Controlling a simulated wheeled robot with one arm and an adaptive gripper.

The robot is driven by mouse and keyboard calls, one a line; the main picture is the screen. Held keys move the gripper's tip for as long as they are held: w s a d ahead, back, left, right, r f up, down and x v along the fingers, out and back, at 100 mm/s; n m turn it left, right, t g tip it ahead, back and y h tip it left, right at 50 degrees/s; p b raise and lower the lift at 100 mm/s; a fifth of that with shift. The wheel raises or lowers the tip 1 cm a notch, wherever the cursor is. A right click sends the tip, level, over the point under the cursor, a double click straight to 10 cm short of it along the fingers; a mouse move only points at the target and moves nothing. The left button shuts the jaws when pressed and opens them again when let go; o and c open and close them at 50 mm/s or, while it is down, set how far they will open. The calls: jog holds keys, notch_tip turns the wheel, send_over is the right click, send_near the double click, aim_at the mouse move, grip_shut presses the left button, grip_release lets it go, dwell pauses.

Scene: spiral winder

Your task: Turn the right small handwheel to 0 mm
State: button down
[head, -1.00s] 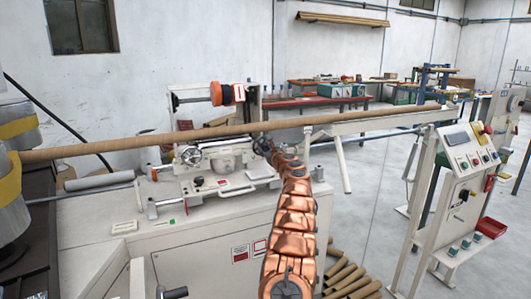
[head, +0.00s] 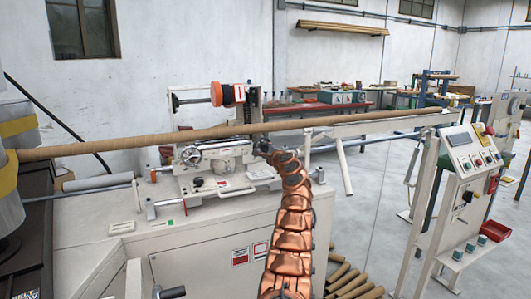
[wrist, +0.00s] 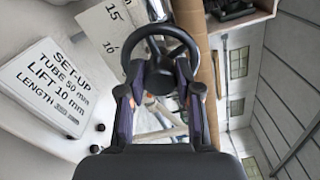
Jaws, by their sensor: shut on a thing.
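The right small handwheel (wrist: 160,29) is a black ring with a dark hub, seen upright in the wrist view. My gripper (wrist: 160,82) is shut on it, with one dark finger on each side of the hub and lower rim. In the head view, my copper arm reaches toward the right part of the machine carriage (head: 215,170). My fingers and this handwheel are not clear there.
A long brown tube (head: 340,125) runs across above the carriage. Another handwheel (head: 191,156) sits on the carriage's left. A control panel (head: 470,155) stands at the right, with open floor before it.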

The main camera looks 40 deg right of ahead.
aim_at(265, 150)
jog(key=shift+n, duration=0.5)
jog(key=c, duration=0.8)
grip_release()
jog(key=shift+s+a, duration=0.2)
jog(key=shift+v, duration=3.5)
jog(key=shift+d, duration=0.1)
